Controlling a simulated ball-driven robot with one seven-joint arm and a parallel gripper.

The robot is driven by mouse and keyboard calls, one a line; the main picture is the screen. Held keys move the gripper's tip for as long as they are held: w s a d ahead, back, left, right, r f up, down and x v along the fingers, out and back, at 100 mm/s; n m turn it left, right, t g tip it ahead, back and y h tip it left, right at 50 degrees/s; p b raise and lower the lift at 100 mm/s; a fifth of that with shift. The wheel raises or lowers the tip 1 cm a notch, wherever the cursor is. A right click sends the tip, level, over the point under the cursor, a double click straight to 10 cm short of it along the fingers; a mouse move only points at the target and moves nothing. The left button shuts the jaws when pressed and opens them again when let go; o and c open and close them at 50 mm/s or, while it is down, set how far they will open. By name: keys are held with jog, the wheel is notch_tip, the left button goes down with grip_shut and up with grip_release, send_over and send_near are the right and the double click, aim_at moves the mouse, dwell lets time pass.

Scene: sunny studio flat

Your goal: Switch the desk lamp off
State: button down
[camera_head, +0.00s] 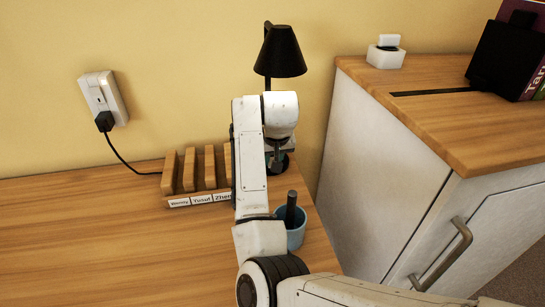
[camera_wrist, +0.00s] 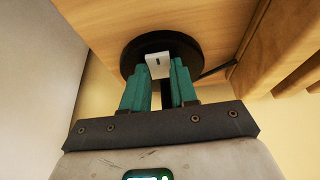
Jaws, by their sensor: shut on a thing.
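The desk lamp (camera_head: 280,52) has a black cone shade and stands at the back of the desk, against the yellow wall. No glow shows at its shade, whose underside is hidden, so I cannot tell whether it is lit. In the wrist view its round black base (camera_wrist: 131,52) lies on the wooden desk, with a white switch piece (camera_wrist: 158,66) bearing a small dark mark. My gripper (camera_wrist: 160,72) has teal fingers shut on this white piece, one on each side. In the head view my arm hides most of the lamp's stem and base.
A wooden rack (camera_head: 188,172) with name labels stands left of my arm. A blue cup (camera_head: 296,236) with a dark object in it stands close at right. A white cabinet (camera_head: 380,170) borders the desk. A wall socket (camera_head: 103,97) holds a corded plug.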

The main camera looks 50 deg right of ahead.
jog(key=shift+r+p, duration=0.3)
jog(key=shift+p, duration=0.4)
jog(key=shift+w+d+r+g+y+p, duration=0.15)
jog(key=shift+g+y+p, duration=0.35)
jog(key=shift+p, duration=0.7)
jog(key=shift+w+g+p, duration=0.15)
jog(key=shift+g+p, duration=0.35)
jog(key=shift+p, duration=0.45)
jog(key=shift+f+y+p, duration=0.3)
jog(key=shift+y+p, duration=0.1)
jog(key=shift+p, duration=0.05)
jog(key=c, duration=0.9)
grip_release()
jog(key=shift+f, duration=0.15)
